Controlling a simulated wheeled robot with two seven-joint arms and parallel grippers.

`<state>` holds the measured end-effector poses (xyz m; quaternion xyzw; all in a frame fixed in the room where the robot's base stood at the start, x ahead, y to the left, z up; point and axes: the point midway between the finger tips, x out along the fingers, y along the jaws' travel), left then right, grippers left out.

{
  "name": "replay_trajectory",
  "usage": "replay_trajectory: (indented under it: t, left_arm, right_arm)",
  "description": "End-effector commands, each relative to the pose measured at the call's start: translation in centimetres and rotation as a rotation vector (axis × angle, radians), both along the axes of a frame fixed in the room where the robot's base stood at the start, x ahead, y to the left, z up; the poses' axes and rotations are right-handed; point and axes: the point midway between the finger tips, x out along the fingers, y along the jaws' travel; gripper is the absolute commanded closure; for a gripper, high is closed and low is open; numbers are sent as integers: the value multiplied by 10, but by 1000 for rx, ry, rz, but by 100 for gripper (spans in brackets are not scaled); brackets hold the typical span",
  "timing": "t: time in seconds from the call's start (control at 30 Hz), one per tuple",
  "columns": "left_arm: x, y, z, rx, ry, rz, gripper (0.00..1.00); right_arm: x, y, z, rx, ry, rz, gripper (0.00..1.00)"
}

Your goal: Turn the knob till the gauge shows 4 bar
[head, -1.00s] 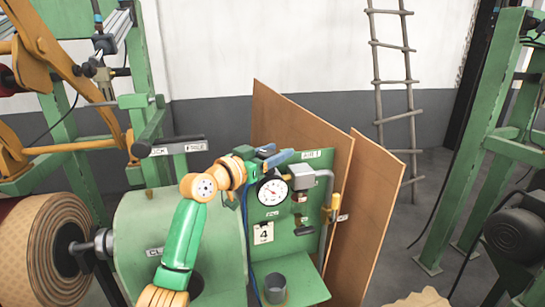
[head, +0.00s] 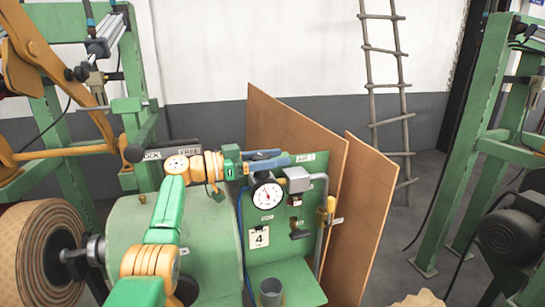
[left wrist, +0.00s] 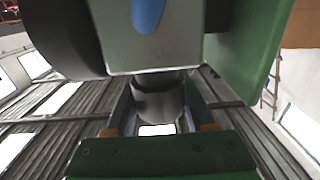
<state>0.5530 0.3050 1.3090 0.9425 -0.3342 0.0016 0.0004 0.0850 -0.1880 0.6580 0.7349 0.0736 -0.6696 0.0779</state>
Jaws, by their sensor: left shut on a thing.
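My left gripper (head: 270,160) has its blue fingers at the top of the green panel (head: 258,275), just above the gauge. It is shut on a dark round knob (left wrist: 157,102), which shows between the fingers in the left wrist view under a grey box. In the head view the fingers hide the knob; the grey regulator box (head: 297,180) shows just to the right. The white-faced gauge (head: 267,195) with a dark rim faces me; its needle is too small to read exactly. A card (head: 259,237) with a 4 hangs below it. My right gripper is out of view.
A grey pipe and a yellow-handled valve (head: 329,207) stand right of the gauge. A dark handle (head: 299,234) sits lower on the panel. A grey cup (head: 270,291) stands on the ledge. Brown boards (head: 365,220) stand behind. A large roll (head: 45,255) is at left.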

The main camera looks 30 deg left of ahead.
Motion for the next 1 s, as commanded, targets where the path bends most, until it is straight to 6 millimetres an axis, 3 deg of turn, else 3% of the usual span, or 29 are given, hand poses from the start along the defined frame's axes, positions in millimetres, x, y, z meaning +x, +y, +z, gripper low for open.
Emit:
replay_trajectory:
  t: [0.37, 0.4, 0.5, 0.77, 1.0]
  left_arm:
    - [0, -1, -1, 3, 2, -5, 100]
    - [0, -1, -1, 3, 2, -5, 40]
    - [0, -1, -1, 3, 3, -5, 16]
    - [0, 0, -1, 2, 2, -4, 16]
    - [-32, 27, -9, 4, 0, 0, 16]
  right_arm:
    - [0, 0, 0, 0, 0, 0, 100]
    - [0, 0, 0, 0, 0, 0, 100]
    - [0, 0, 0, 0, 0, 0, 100]
    - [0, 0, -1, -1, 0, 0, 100]
    - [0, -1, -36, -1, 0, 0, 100]
